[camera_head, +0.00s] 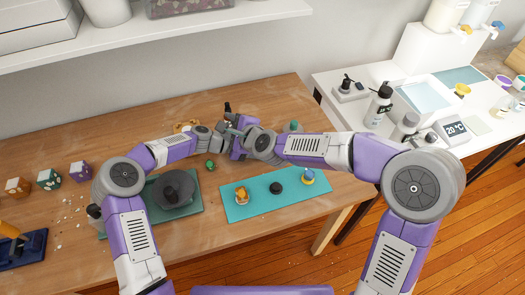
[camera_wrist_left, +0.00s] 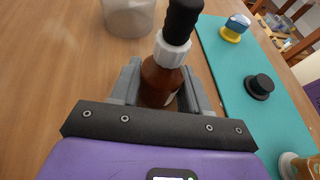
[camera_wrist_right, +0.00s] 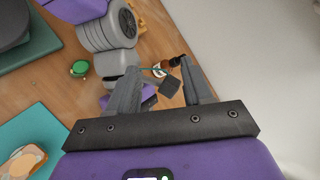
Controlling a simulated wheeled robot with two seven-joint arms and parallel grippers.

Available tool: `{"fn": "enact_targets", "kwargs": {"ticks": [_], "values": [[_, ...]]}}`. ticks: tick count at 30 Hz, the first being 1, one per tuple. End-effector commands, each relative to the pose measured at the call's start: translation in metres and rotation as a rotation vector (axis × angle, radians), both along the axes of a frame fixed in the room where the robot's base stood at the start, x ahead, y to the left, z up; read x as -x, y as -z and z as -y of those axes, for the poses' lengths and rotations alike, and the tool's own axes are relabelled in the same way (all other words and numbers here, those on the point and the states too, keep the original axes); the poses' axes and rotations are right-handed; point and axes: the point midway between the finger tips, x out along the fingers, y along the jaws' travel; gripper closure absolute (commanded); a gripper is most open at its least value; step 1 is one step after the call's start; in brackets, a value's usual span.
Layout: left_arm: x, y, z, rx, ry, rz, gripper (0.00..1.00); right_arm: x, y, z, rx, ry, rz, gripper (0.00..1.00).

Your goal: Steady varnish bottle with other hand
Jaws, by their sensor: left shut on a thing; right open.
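The varnish bottle is amber with a white collar and a black dropper top. In the left wrist view the bottle (camera_wrist_left: 160,82) stands between the fingers of my left gripper (camera_wrist_left: 165,92), which is shut on it. In the head view only its black top (camera_head: 228,106) shows clearly, behind the meeting arms. In the right wrist view the bottle (camera_wrist_right: 165,64) appears small, beyond and between the fingertips of my right gripper (camera_wrist_right: 157,75). My right gripper is open, empty and apart from the bottle. Its fingers are largely hidden in the head view.
A teal mat (camera_head: 238,211) with small castings lies at the front right of the wooden table. A green mat (camera_head: 141,213) carries a dark round stand (camera_head: 183,200). A clear cup (camera_wrist_left: 128,18) stands near the bottle. A green knob (camera_wrist_right: 79,69) lies near the arms.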

Motion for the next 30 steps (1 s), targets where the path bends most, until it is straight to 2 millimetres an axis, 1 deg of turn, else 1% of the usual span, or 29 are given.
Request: {"fn": "enact_targets", "kwargs": {"ticks": [1,5,7,12,15,18,23,26,30], "values": [[0.002,0.006,-0.001,-0.006,0.003,-0.007,0.91,0.004,0.006,0.003,-0.068,0.076,-0.046,0.50],[0.002,0.006,-0.001,-0.006,0.003,-0.007,0.91,0.013,0.017,0.016,-0.268,0.302,-0.154,0.50],[0.002,0.006,-0.001,-0.007,0.004,-0.008,0.91,0.019,0.024,0.026,-0.375,0.423,-0.201,0.50],[0.002,0.006,-0.001,-0.007,0.004,-0.008,0.91,0.034,0.038,0.054,-0.614,0.687,-0.267,0.50],[0.003,0.007,-0.001,-0.007,0.004,-0.008,0.91,0.043,0.043,0.069,-0.725,0.803,-0.279,0.50],[0.003,0.007,-0.001,-0.007,0.003,-0.009,0.91,0.050,0.047,0.080,-0.806,0.881,-0.280,0.50],[0.003,0.007,-0.001,-0.008,0.004,-0.009,0.91,0.053,0.049,0.089,-0.871,0.942,-0.276,0.50],[0.003,0.007,-0.001,-0.008,0.004,-0.009,0.91,0.047,0.052,0.090,-0.880,0.952,-0.276,0.50],[0.003,0.007,-0.001,-0.008,0.004,-0.009,0.91,0.028,0.061,0.089,-0.880,0.952,-0.277,0.50]]}}
